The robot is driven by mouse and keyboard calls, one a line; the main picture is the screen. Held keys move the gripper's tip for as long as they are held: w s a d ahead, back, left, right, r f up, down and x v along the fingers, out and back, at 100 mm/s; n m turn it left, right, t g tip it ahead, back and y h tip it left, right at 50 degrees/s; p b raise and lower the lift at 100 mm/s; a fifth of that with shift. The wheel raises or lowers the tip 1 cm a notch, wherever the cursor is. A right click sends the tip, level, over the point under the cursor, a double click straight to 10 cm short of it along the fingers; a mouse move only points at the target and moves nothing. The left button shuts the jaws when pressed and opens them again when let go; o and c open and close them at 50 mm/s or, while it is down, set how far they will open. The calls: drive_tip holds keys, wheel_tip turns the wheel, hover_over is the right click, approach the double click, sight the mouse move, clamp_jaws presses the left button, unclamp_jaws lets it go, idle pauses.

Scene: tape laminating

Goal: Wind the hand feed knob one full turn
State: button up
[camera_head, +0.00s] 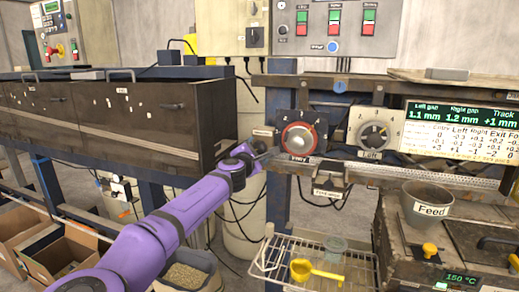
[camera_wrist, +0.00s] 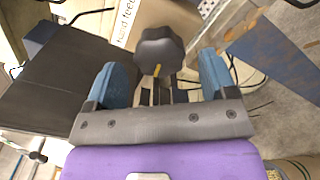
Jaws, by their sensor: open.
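My gripper (camera_wrist: 161,72) is open, with one blue finger on each side below the knob. The knob is centred ahead of the gap, and I see no finger touching it. In the head view my gripper (camera_head: 262,155) is at the end of the purple arm, by the right end of the dark cabinet. I cannot make out the hand feed knob there.
A red-ringed dial (camera_head: 299,139) and a grey dial (camera_head: 373,135) are close to the right of my gripper. A dark cabinet (camera_head: 150,110) stands on the left.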

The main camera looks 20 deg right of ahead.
sight(258, 150)
drive_tip(key=shift+x, duration=1.95)
drive_tip(key=c, duration=0.9)
